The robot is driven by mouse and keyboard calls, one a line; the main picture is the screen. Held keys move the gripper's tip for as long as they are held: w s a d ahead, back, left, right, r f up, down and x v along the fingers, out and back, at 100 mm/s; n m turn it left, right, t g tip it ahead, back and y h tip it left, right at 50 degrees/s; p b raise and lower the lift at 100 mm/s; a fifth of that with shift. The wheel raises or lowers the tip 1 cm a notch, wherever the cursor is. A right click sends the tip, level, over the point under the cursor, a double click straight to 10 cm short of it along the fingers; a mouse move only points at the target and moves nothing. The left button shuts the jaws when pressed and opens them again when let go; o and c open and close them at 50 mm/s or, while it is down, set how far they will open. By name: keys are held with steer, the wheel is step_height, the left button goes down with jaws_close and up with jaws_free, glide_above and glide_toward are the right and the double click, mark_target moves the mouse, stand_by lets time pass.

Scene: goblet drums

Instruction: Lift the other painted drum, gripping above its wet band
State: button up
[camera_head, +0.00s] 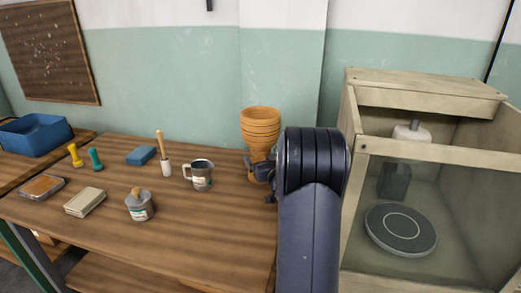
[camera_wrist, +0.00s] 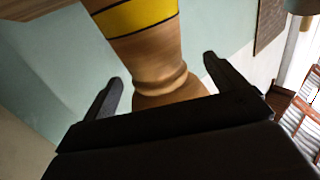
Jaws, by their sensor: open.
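A tan drum (camera_wrist: 152,62) with a narrow waist and a yellow band (camera_wrist: 140,15) edged in black fills the middle of the wrist view. Its ends are cut off or hidden. My gripper (camera_wrist: 163,88) is open, with one finger on each side of the drum's narrow part; I cannot tell whether either touches. In the head view my gripper (camera_head: 262,172) is partly hidden by my arm, beside the lower part of a ribbed, terracotta-coloured goblet shape (camera_head: 261,128). No yellow shows on that shape there. I cannot tell whether the band is wet.
On the wooden table (camera_head: 215,235) stand a mug (camera_head: 200,178), a lidded pot (camera_head: 139,207), a brush (camera_head: 164,160) and a blue sponge (camera_head: 141,156). A wood-framed booth (camera_head: 430,90) with a round disc (camera_head: 401,229) inside stands close to my arm's right. The table's front middle is clear.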

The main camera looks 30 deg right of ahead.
steer(key=shift+x, duration=1.95)
steer(key=shift+d+r, duration=0.15)
steer(key=shift+r, duration=0.05)
steer(key=shift+s, duration=0.1)
steer(key=c, duration=1.4)
steer(key=shift+r, duration=0.1)
steer(key=shift+c, duration=0.2)
